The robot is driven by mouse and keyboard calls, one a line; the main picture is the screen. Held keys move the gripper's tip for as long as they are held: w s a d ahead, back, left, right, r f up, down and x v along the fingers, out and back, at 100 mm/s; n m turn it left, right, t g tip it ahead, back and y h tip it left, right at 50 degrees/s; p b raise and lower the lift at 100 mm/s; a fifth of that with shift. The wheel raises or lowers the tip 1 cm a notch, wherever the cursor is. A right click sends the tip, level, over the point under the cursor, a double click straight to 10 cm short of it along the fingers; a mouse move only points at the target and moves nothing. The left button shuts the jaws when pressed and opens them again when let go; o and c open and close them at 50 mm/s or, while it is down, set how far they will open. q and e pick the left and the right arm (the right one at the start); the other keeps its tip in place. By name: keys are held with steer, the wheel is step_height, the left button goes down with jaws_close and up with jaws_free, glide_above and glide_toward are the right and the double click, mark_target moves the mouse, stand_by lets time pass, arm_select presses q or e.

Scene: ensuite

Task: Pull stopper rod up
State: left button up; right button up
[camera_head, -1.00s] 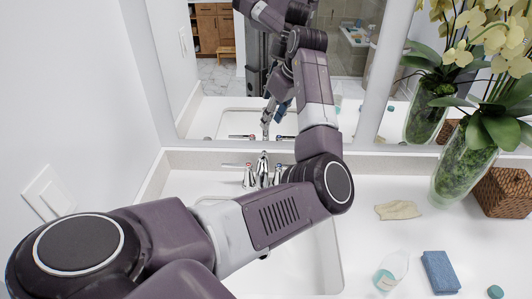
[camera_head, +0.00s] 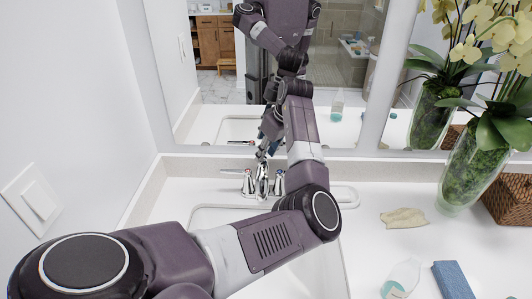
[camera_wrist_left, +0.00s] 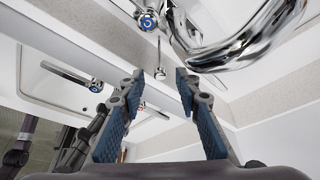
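The chrome faucet (camera_head: 262,182) stands at the back of the sink, with a handle on each side. In the left wrist view its curved spout (camera_wrist_left: 225,50) fills the upper right, beside a handle with a blue dot (camera_wrist_left: 148,22). A thin chrome stopper rod (camera_wrist_left: 160,68) with a small knob shows just beyond my left fingertips, close to the left finger. My left gripper (camera_wrist_left: 170,76) is open and empty, its blue-padded fingers apart. In the head view this gripper (camera_head: 263,152) is just above and behind the faucet; the rod cannot be made out there. My right gripper is not in view.
A mirror (camera_head: 225,95) is close behind the faucet and reflects my body. A glass vase (camera_head: 467,165) with orchids, a tan cloth (camera_head: 404,218), a bottle (camera_head: 401,276) and a blue folded cloth (camera_head: 453,282) are on the counter at right. The left wall (camera_head: 70,110) is near.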

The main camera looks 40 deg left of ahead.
arm_select(q)
steer(key=shift+a+f, duration=0.15)
steer(key=shift+f, duration=0.35)
steer(key=shift+c, duration=0.4)
jaws_close()
